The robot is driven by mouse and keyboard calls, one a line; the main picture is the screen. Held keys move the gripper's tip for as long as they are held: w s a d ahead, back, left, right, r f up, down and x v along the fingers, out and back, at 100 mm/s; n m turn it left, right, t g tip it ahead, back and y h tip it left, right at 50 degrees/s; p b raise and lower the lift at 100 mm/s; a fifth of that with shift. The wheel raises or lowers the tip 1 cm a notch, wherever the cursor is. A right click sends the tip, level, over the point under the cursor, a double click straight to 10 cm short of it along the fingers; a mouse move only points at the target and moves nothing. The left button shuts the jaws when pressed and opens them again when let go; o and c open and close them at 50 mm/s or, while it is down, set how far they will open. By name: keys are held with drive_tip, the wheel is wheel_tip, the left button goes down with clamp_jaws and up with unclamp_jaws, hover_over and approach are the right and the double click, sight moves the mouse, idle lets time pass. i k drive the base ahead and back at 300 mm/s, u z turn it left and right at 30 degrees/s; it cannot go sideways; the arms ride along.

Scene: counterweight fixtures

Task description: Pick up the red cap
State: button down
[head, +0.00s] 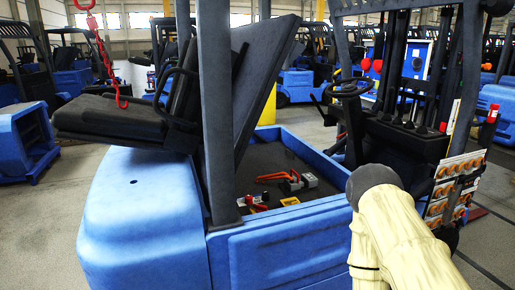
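No thing in the head view can be told for certain as the red cap. Small red parts (254,200) lie at the front left of the dark bay in the blue forklift body (150,215), too small to make out. A red-orange and grey tool (290,180) lies farther back in the same bay. Red knobs (377,66) top levers to the right of the bay. My arm, in a cream cover with a dark rounded joint, shows at the lower right, in front of the bay's right side. My gripper is not seen.
A dark upright post (215,110) stands in front of the bay's left side. The tilted black seat (120,115) and raised cover (265,80) are behind it. A yellow piece (290,201) lies in the bay. A steering wheel (348,88) and a rack of orange-marked packs (455,180) are at right.

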sight(249, 198)
drive_tip(key=k, duration=0.55)
drive_tip(key=z, duration=0.95)
drive_tip(key=i, duration=1.55)
drive_tip(key=u, duration=0.6)
